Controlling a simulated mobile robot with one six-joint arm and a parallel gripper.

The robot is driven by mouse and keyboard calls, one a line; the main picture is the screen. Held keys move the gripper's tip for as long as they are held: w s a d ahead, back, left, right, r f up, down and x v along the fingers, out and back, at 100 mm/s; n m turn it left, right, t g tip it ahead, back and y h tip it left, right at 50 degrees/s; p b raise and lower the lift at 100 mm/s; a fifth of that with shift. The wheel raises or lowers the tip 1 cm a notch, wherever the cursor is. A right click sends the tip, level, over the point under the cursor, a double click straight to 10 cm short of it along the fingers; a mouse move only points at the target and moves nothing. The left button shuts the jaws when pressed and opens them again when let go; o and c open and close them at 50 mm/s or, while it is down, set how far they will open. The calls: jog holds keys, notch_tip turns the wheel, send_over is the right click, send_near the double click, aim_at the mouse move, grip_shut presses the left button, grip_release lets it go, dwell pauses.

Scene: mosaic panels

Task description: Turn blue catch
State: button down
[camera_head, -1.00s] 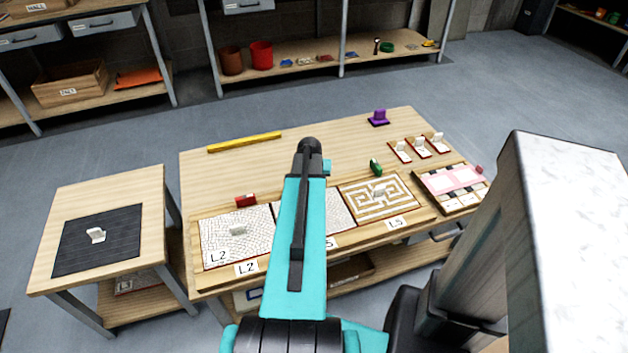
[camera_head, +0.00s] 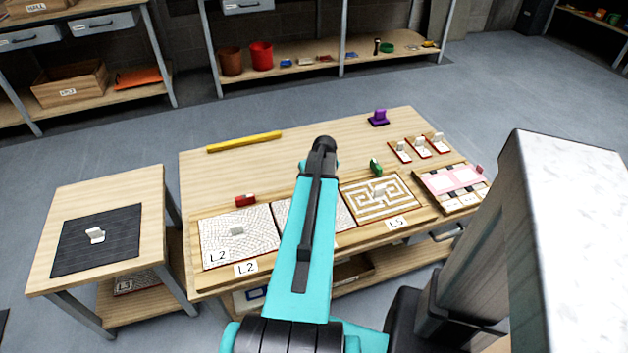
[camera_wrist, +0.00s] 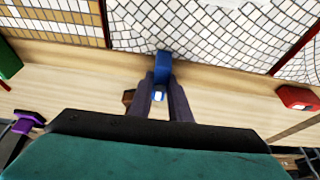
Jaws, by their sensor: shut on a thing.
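The blue catch (camera_wrist: 162,64) shows in the wrist view, upright in the picture, its far end at the edge of the middle mosaic panel (camera_wrist: 205,28). My gripper (camera_wrist: 161,80) is shut on the blue catch, one dark finger on either side. A small pale spot shows between the fingers. In the head view my arm hides the catch and the gripper, and covers part of the middle panel (camera_head: 340,215).
A red catch (camera_head: 246,200) sits behind the left panel (camera_head: 235,238), a green catch (camera_head: 376,167) behind the right panel (camera_head: 380,197). A purple piece (camera_head: 378,117), a yellow bar (camera_head: 244,142) and a pink tray (camera_head: 462,178) are on the table. Its back middle is clear.

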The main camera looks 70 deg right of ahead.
jog(key=shift+w+d+r, duration=0.1)
jog(key=shift+w, duration=0.1)
jog(key=c, duration=1.7)
grip_release()
jog(key=shift+c, duration=0.2)
jog(key=shift+o, duration=0.5)
jog(key=shift+s, duration=0.1)
jog(key=v, duration=1.3)
jog(key=shift+r, duration=0.35)
